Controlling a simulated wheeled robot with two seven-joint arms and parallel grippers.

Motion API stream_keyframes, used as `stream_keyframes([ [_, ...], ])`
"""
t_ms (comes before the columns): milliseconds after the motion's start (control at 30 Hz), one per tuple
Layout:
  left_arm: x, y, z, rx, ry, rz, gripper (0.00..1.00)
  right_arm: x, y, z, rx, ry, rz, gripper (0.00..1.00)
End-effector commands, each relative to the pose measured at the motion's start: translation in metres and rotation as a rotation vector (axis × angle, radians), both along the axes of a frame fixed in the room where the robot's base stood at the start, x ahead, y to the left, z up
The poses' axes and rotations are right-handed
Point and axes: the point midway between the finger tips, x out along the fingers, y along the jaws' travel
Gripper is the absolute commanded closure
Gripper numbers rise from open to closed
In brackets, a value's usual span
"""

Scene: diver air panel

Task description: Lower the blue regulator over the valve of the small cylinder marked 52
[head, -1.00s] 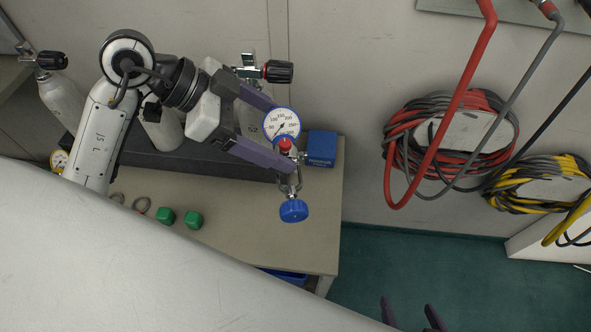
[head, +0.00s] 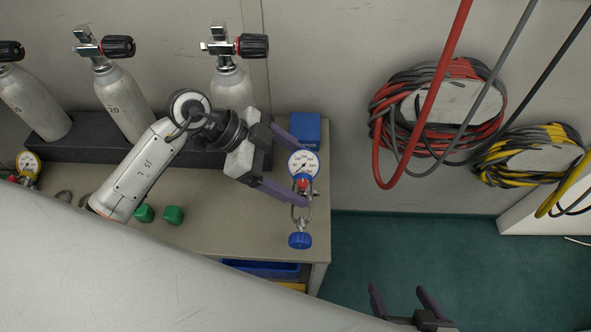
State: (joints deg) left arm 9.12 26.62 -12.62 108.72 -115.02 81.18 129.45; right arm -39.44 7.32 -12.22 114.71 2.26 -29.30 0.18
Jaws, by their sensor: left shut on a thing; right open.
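The blue regulator (head: 300,240) has a white gauge with a blue rim, a red part below it, a metal yoke and a blue knob at the bottom. My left gripper (head: 311,178) is shut on it and holds it near the bench's right end, clear of the cylinders. Three grey cylinders with black-knobbed valves stand at the back: a left one (head: 38,103), a middle one (head: 124,105) and a right one (head: 232,88). My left arm hides the right one's lower body; I cannot read 52 on any. My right gripper (head: 400,289) is open and empty at the bottom.
The bench (head: 240,225) carries a dark rack (head: 75,150), a blue box (head: 306,128), green caps (head: 174,214) and a yellow-rimmed gauge (head: 28,164). Red and grey hoses (head: 378,120) and yellow hoses (head: 490,165) hang at the right. Green floor lies clear below them.

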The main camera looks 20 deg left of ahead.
Motion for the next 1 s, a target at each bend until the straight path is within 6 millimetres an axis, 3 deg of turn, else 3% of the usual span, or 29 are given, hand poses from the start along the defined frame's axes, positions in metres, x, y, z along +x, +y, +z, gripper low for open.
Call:
stream_keyframes([
  [67,0.001,-0.001,-0.009,-0.004,-0.003,0.001,0.60,0.002,0.001,-0.009,0.003,-0.007,0.001,0.22],
  [600,0.000,0.000,-0.001,-0.003,0.000,0.001,0.60,0.002,0.001,0.010,0.003,-0.008,0.002,0.22],
  [1000,0.000,0.000,-0.003,-0.004,-0.002,0.001,0.60,0.000,0.001,0.010,0.002,-0.004,0.003,0.22],
])
